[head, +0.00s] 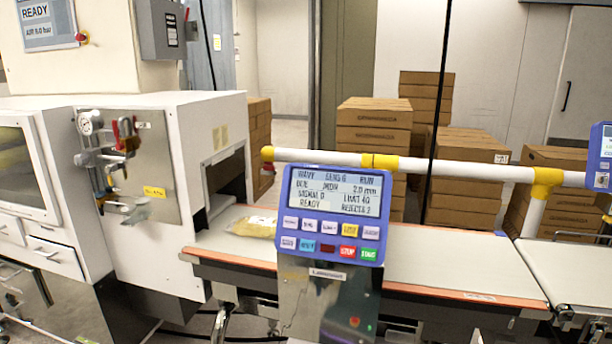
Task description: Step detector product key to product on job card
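The detector control panel (333,214) is a blue-framed box on a metal post in front of the belt. Its screen (335,194) appears to read WAVY, SENS 6, RUN, 2.0 mm, SIGNAL 0, LIMIT 40, READY and REJECTS 2. Below are two rows of keys: several pale ones, a yellow key (350,230), a cyan key (307,245), a dark red key (328,248), a red STOP key (348,252) and a green START key (368,254). The pale key labels are too small to read surely. I see no job card. Neither gripper is in view.
A pale bag (254,226) lies on the belt (440,262) beside the white machine's tunnel opening. A white guard rail (325,160) with yellow joints runs behind the panel. A second blue panel (601,155) is cut off at right. Cardboard boxes (374,130) are stacked behind.

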